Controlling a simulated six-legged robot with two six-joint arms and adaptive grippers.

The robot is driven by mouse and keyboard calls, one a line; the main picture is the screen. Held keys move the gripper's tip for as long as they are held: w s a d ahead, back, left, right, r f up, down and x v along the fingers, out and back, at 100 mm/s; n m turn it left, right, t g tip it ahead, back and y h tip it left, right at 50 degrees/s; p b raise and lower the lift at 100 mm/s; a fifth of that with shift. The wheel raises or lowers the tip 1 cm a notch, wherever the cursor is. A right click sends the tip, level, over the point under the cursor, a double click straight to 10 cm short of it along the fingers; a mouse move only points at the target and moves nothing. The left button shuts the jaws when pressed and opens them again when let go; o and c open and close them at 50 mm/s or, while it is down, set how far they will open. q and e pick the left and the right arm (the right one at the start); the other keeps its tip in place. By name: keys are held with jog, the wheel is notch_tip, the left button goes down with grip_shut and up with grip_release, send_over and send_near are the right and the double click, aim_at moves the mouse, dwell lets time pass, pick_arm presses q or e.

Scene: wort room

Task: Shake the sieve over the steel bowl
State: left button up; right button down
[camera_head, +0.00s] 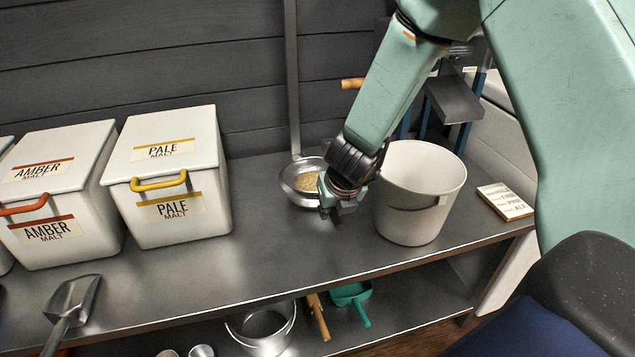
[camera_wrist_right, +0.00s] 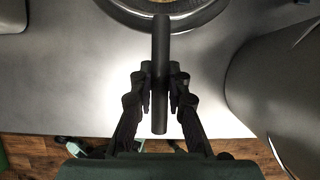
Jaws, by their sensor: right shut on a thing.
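My right gripper (camera_head: 338,210) is over the counter, shut on the dark straight handle (camera_wrist_right: 160,75) of the sieve. The handle points away from the wrist in the right wrist view, toward a round metal rim (camera_wrist_right: 118,12) at the top edge. In the head view, a round metal vessel with pale grain (camera_head: 308,181) lies just left of the gripper, partly hidden by it. Sieve and steel bowl seem to overlap there; I cannot tell their rims apart or see whether they touch. My left gripper is not in view.
A large pale bucket (camera_head: 416,196) stands close right of the gripper. White malt bins, Pale (camera_head: 168,175) and Amber (camera_head: 58,190), stand at left. A metal scoop (camera_head: 70,305) lies at front left. A small box (camera_head: 504,201) lies at right. A pail (camera_head: 262,328) is on the lower shelf.

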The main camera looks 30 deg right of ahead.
jog(key=shift+r, duration=0.1)
jog(key=shift+r+p, duration=2.8)
jog(key=shift+r, duration=0.2)
jog(key=c, duration=1.8)
grip_release()
grip_shut()
